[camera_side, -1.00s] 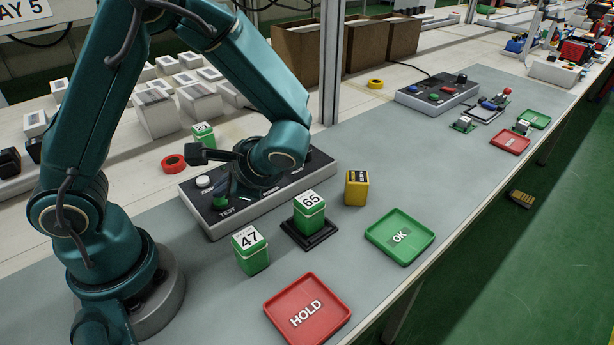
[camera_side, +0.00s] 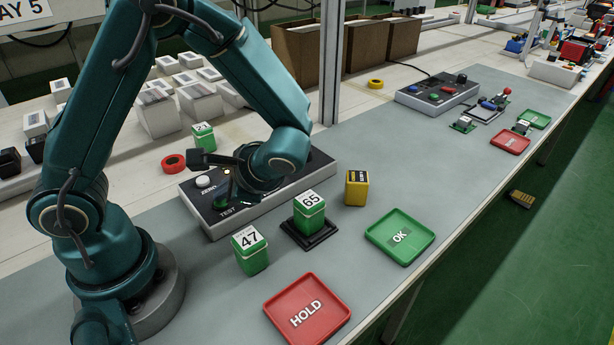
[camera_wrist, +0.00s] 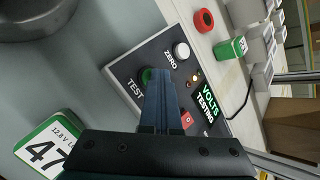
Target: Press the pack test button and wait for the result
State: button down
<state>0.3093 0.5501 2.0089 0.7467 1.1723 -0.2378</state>
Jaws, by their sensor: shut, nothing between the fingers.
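The green test button (camera_wrist: 147,76) sits beside the TEST label on the tester panel (camera_side: 285,190). My gripper (camera_wrist: 158,74) is shut and empty, its fingertips at the button and partly covering it; I cannot tell whether they touch. In the side view my gripper (camera_side: 230,188) is low over the panel's left end. The panel display (camera_wrist: 207,104) reads VOLTS TESTING, and an amber lamp (camera_wrist: 195,79) is lit. Green pack 65 (camera_side: 309,216) stands upright on a black stand (camera_side: 309,237). Green pack 47 (camera_side: 250,252) stands on the mat beside it.
A white ZERO button (camera_wrist: 181,50) and a red button (camera_wrist: 187,119) are close to my fingers. A yellow pack (camera_side: 357,189), green OK tray (camera_side: 378,232) and red HOLD tray (camera_side: 280,308) are in front. Green pack 21 (camera_side: 204,139) and red tape (camera_side: 173,163) are behind.

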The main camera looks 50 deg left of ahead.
aim_at(222, 203)
jog(key=shift+r, duration=0.8)
jog(key=shift+r, duration=2.55)
jog(key=shift+r, duration=0.1)
jog(key=s+d+r+n+t+h, duration=0.3)
jog(key=d+n+t+h, duration=0.3)
jog(key=d+h, duration=0.3)
jog(key=shift+r+n+t, duration=0.3)
jog(key=shift+r+t, duration=0.4)
jog(key=shift+t, duration=0.1)
